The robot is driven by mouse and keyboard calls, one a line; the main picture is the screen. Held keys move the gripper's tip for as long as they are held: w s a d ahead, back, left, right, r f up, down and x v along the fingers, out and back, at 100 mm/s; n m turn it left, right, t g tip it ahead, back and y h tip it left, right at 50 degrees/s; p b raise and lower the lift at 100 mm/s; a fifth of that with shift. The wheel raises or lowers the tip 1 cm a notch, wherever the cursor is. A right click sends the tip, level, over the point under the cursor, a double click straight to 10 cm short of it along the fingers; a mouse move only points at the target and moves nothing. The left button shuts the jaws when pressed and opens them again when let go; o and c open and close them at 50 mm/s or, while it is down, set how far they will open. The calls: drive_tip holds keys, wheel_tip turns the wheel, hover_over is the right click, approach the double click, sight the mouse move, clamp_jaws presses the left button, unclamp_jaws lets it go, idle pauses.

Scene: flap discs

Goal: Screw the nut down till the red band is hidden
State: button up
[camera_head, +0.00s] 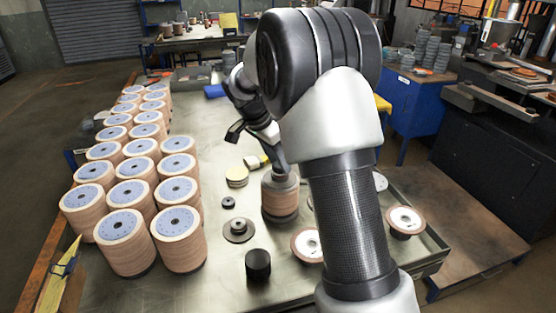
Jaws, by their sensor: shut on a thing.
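A short stack of brown flap discs (280,204) stands upright on the bench, with a grey round plate (281,181) on its top. My gripper (280,170) points down onto the middle of that plate and is shut at the top of the stack, on what appears to be the nut. The nut itself is hidden by the gripper, and its thread cannot be made out. No red band shows in this view. My arm covers the area right of the stack.
The bench (207,285) holds rows of tall disc stacks (124,240) on the left. A black cylinder (258,264), a small ring on a plate (239,229), a yellowish disc pile (237,177) and loose flap discs (405,220) lie around the stack. Bare bench shows at front left.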

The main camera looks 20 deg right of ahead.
drive_tip(key=shift+f, duration=0.2)
drive_tip(key=o, duration=1.1)
